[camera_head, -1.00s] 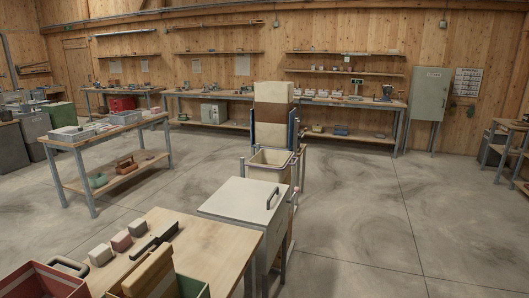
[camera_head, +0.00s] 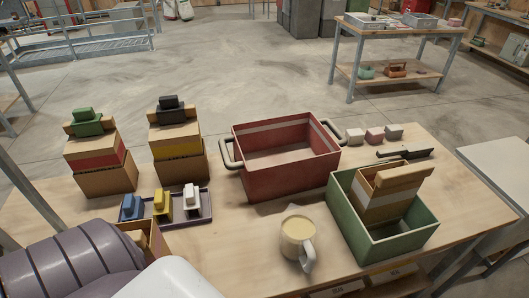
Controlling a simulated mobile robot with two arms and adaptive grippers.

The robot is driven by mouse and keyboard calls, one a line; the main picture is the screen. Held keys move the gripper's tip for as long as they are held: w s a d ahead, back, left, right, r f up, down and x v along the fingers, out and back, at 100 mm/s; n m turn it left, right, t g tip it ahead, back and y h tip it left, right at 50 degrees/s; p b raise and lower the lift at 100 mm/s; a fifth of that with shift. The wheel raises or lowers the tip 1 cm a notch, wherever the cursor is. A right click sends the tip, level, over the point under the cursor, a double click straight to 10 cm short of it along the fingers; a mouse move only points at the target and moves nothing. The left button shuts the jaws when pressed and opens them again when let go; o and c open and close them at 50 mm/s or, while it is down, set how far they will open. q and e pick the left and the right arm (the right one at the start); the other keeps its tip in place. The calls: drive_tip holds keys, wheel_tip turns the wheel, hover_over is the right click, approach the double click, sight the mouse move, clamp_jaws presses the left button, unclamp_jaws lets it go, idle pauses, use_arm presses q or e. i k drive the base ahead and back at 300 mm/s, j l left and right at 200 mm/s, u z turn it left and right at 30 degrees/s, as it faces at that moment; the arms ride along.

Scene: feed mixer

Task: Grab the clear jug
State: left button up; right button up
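A jug (camera_head: 298,240) with a pale cream inside and a light grey handle stands upright on the wooden table (camera_head: 250,232), near its front edge. Its handle points toward the lower right of the picture. I cannot tell whether its wall is clear or whether the cream colour comes from its contents. It stands between the red bin (camera_head: 270,177) behind it and the green bin (camera_head: 385,250) to its right. Nothing is touching the jug. Neither of my grippers shows in this view.
The green bin holds a tilted cardboard box (camera_head: 385,195). Stacked boxes (camera_head: 105,178) and a tray (camera_head: 180,219) with small coloured blocks stand at left. Small blocks (camera_head: 374,135) and a dark tool (camera_head: 404,152) lie at the back right. Bare tabletop surrounds the jug's left side.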

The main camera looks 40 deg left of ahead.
sight(299, 226)
drive_tip(key=j+u, duration=0.1)
drive_tip(key=u, duration=0.65)
drive_tip(key=k+j+z, duration=0.2)
drive_tip(key=k, duration=0.2)
drive_tip(key=i+l, duration=0.1)
drive_tip(key=i, duration=0.4)
